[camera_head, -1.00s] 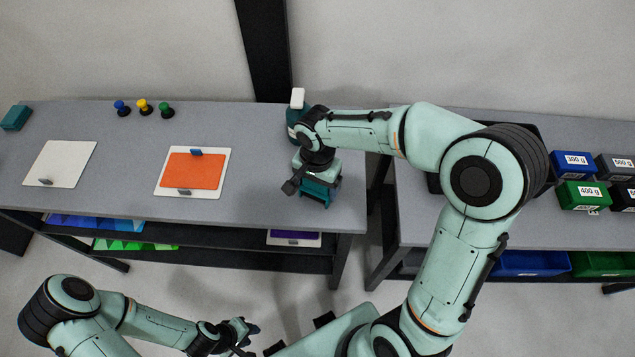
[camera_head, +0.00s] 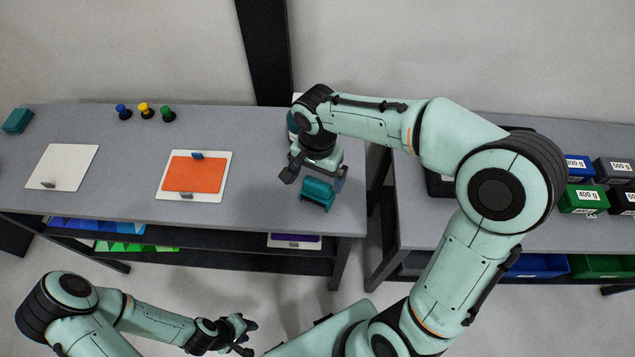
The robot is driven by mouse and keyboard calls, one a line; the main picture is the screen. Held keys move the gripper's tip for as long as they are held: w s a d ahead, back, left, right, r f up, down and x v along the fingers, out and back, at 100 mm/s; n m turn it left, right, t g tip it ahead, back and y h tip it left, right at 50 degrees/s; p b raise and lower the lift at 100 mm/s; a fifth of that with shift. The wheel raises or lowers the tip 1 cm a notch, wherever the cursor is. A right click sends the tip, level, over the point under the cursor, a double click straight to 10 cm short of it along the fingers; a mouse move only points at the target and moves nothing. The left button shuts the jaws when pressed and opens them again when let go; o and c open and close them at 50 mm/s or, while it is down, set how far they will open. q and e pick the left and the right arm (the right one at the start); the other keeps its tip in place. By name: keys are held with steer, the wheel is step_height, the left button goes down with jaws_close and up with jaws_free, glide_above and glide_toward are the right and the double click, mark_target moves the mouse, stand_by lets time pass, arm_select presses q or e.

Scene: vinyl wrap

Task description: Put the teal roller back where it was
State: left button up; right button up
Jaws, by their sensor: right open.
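A teal block-like thing (camera_head: 318,194), which looks like the teal roller, sits near the front right of the left table. My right gripper (camera_head: 315,176) is open just above and behind it, with its fingers spread to either side. From this angle I cannot tell whether the fingers touch it. My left gripper (camera_head: 241,334) hangs low in front of the table, away from everything on it; its jaws are too small to read.
A teal block (camera_head: 17,120) lies at the table's far left. White panel (camera_head: 62,167) and orange pad (camera_head: 193,174) lie flat. Blue, yellow and green knobs (camera_head: 145,110) stand behind. A teal bottle (camera_head: 292,124) is partly hidden by my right arm. Weight boxes (camera_head: 583,199) are right.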

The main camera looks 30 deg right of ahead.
step_height(320, 180, up, 6)
steer(key=shift+s+r, duration=0.15)
steer(key=shift+r, duration=0.1)
stand_by(0.5)
